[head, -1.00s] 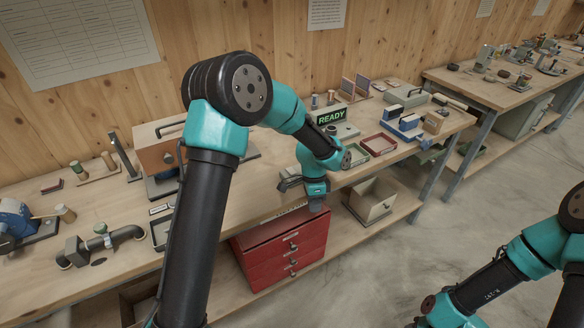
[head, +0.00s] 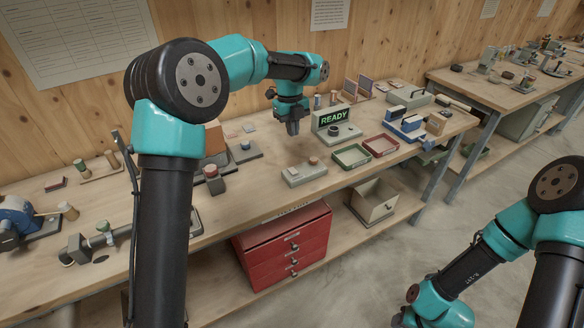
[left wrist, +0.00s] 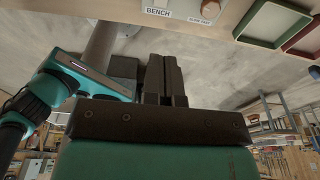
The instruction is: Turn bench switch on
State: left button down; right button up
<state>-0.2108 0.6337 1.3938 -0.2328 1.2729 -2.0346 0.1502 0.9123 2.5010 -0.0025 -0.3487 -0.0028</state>
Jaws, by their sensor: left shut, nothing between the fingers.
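A small pale control box (head: 304,173) sits near the front edge of the bench, with a reddish knob (head: 313,160) at its right.
A sign reading READY (head: 333,119) stands right of the left gripper. A green tray (head: 351,156) and a red tray (head: 381,145) lie right of the box. A red drawer cabinet (head: 285,243) is below. Blocks with knobs stand to the left.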

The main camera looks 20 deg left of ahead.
aim_at(296, 173)
pick_arm(q)
jog(key=shift+f, duration=0.15)
jog(key=f, duration=0.4)
jog(key=s+d+f, duration=0.1)
jog(key=f, duration=0.8)
jog(key=shift+s+d+f, duration=0.2)
jog(key=shift+f, duration=0.1)
jog(key=shift+d, duration=0.15)
